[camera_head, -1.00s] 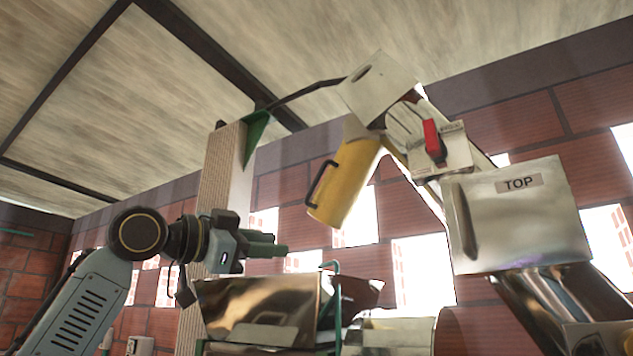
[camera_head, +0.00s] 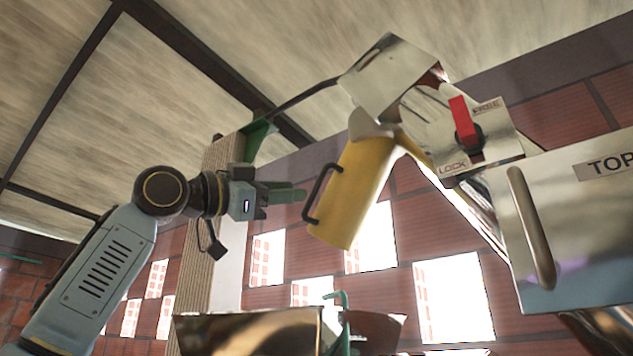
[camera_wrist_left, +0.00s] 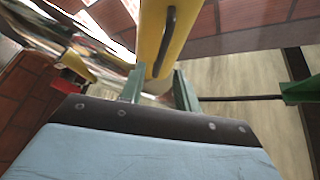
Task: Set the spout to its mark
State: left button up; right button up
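The yellow spout (camera_head: 355,190) hangs tilted under a metal hood, with a black bar handle (camera_head: 321,192) on its left side. A red lever (camera_head: 464,122) stands on a plate lettered LOCK and a second, partly legible word. My left gripper (camera_head: 302,194) is just left of the handle, its green fingers pointing at it. In the left wrist view the two fingers (camera_wrist_left: 158,88) are apart, with the handle (camera_wrist_left: 168,40) and spout (camera_wrist_left: 152,22) beyond them. Nothing shows between the fingers. My right gripper is out of view.
A shiny metal hopper (camera_head: 250,332) stands below. A metal box marked TOP (camera_head: 560,225) is at right. A wooden post (camera_head: 215,225) with a green bracket (camera_head: 260,135) rises behind my left arm.

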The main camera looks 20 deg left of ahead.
aim_at(313, 191)
pick_arm(q)
jog(key=p+x, duration=0.2)
jog(key=x, duration=0.5)
jog(key=shift+a, duration=0.15)
jog(key=shift+c, duration=1)
grip_shut()
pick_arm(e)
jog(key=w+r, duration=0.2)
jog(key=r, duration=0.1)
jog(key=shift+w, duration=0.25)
